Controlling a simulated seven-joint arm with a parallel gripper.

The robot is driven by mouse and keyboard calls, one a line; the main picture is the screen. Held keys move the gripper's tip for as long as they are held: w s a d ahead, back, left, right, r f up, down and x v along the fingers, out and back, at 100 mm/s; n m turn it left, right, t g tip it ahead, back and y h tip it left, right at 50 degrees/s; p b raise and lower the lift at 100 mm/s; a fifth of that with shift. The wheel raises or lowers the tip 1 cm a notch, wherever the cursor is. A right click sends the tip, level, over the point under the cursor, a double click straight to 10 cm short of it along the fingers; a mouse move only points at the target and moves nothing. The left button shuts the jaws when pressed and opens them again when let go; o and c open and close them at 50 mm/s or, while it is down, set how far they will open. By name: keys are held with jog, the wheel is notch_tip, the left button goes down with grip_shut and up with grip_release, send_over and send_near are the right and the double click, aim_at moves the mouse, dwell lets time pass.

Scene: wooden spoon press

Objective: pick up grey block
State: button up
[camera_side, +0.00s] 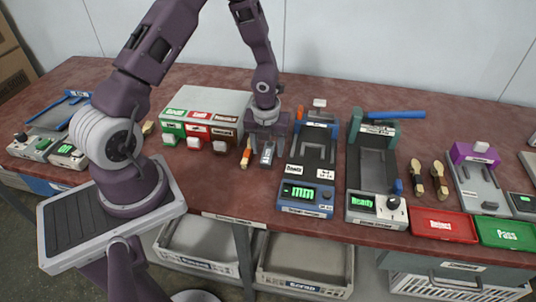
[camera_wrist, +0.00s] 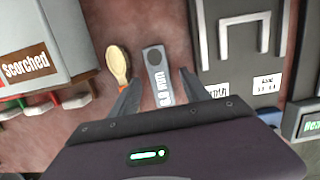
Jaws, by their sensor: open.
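A small grey block (camera_side: 267,154) with a dark round end and light markings lies on the red-brown bench. In the wrist view the block (camera_wrist: 157,72) is longish, and its near end reaches between the fingers. My gripper (camera_side: 267,150) points down over it and is open, with one finger on each side. In the wrist view my gripper (camera_wrist: 155,90) shows a gap between each finger and the block. I cannot tell how high the fingertips are above the bench.
A wooden spoon (camera_wrist: 118,64) lies just left of the block, close to the left finger. Left is a bin unit (camera_side: 208,108) with green, red and brown flaps. Right is a dark device (camera_side: 312,155) with a green display. Bare bench (camera_side: 228,178) shows in front.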

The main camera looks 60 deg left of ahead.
jog(key=shift+f, duration=0.65)
jog(key=shift+c, duration=0.4)
grip_shut()
jog(key=shift+w+a+r, duration=0.1)
